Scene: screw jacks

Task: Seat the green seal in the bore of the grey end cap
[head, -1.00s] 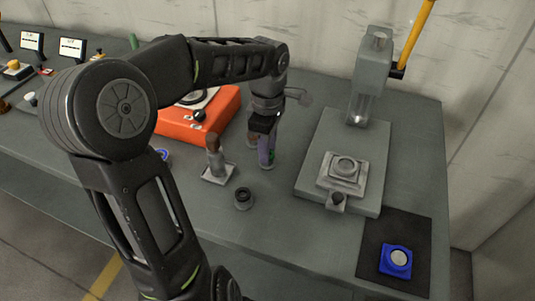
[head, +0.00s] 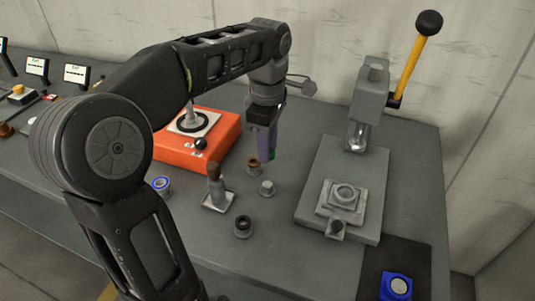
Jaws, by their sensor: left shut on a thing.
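My left gripper (head: 266,148) is above the bench beside the orange box, fingers pointing down. It is shut on the green seal (head: 271,154), of which only a small green patch shows at the fingertips. A grey ringed part, which looks like the grey end cap (head: 345,191), sits in the square holder on the press base, to the right of the gripper and apart from it. Its bore faces up. My right gripper is not in view.
The press (head: 368,105) has a yellow lever with a black knob (head: 430,22). Small round parts in brown (head: 253,166), grey (head: 267,188), black (head: 243,226) and blue (head: 161,185) stand near a brown-topped tool (head: 215,185). A blue block (head: 397,286) lies on a dark mat.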

